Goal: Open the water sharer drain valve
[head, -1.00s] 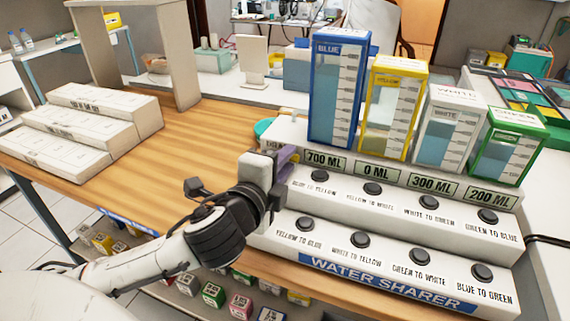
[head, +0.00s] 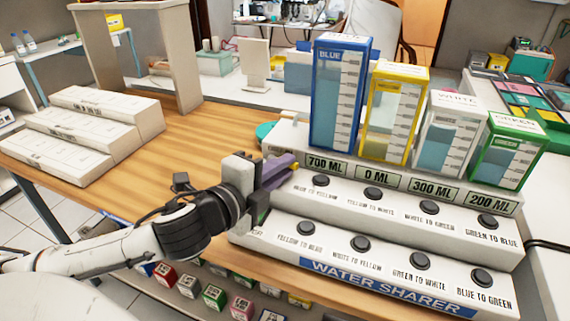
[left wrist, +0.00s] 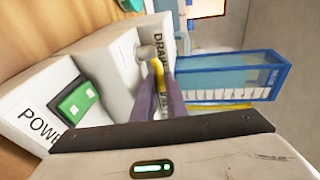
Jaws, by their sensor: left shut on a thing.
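The water sharer (head: 390,290) is a white stepped unit with round black buttons, standing on the wooden table. The fingers are shut on a small yellow piece, which looks like the drain valve handle (head: 295,165). In the left wrist view the yellow handle (left wrist: 159,75) sits between the fingertips, touching or close to a grey round valve part (left wrist: 147,52). The partly hidden label beside it starts with "DRA". My right gripper is not in view.
Blue (head: 338,95), yellow (head: 392,115), white (head: 446,130) and green (head: 507,150) tanks stand on the sharer behind the displays. A green power switch (left wrist: 75,103) is on its lower step. White boxes (head: 85,130) lie at the left; the wooden table between is clear.

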